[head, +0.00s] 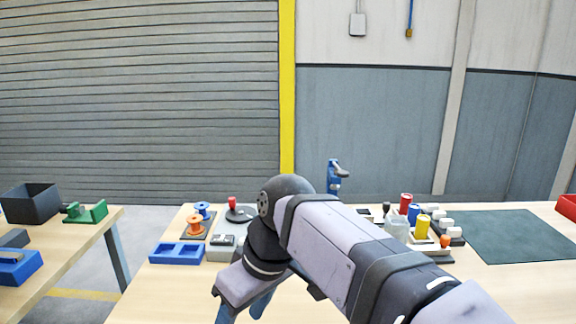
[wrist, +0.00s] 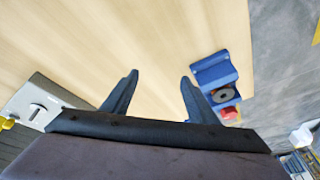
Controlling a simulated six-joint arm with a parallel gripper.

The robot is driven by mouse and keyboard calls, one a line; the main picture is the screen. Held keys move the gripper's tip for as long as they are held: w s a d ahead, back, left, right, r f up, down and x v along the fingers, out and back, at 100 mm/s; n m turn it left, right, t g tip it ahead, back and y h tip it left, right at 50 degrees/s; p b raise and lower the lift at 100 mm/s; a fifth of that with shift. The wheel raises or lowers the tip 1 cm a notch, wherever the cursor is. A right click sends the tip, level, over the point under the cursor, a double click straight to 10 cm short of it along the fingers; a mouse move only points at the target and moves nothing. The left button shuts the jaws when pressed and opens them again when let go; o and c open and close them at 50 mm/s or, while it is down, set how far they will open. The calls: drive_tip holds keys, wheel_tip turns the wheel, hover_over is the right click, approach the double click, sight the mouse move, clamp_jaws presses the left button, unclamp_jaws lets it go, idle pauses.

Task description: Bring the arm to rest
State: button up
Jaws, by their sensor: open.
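My gripper (wrist: 158,80) is open, and nothing shows between its two dark fingers in the wrist view. Bare wooden tabletop lies beyond the fingertips there. In the head view my arm reaches in from the lower right, bends at a dark joint and points down. The gripper (head: 243,308) hangs low at the bottom edge, in front of the grey winding device (head: 222,252), with its fingertips partly cut off. I cannot tell its exact height above the table.
Blue (head: 202,210) and orange spools (head: 195,227) and a blue two-pocket tray (head: 177,254) stand left of my arm. A blue upright fixture (head: 334,180) is behind it. Coloured cylinders (head: 423,228) and a dark mat (head: 510,237) lie right. A separate table (head: 70,250) stands left.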

drive_tip(key=d+f+m+p, duration=0.1)
drive_tip(key=d+m+p, duration=0.1)
drive_tip(key=d+p, duration=0.1)
drive_tip(key=d+f+m+h+p, duration=0.1)
drive_tip(key=d+m+p, duration=0.1)
drive_tip(key=d, duration=0.4)
drive_tip(key=s+d+f+m+h+p, duration=0.1)
drive_tip(key=d+p, duration=0.3)
drive_tip(key=d, duration=0.1)
drive_tip(key=shift+f+m, duration=0.15)
drive_tip(key=shift+m, duration=0.25)
drive_tip(key=s+d+f+m+p, duration=0.1)
drive_tip(key=s+d+p, duration=0.1)
drive_tip(key=s+d+m+g+h+p, duration=0.1)
drive_tip(key=s+d+p, duration=0.1)
drive_tip(key=s+d, duration=0.1)
drive_tip(key=s+d+f+m+p, duration=0.1)
drive_tip(key=s+d+p, duration=0.2)
drive_tip(key=shift+s+d+f+m+h, duration=0.15)
drive_tip(key=shift+d+f+m+h, duration=0.15)
drive_tip(key=shift+f+m, duration=0.1)
drive_tip(key=shift+s+d+f+g, duration=0.2)
drive_tip(key=shift+s+f+g, duration=0.1)
drive_tip(key=shift+s, duration=0.15)
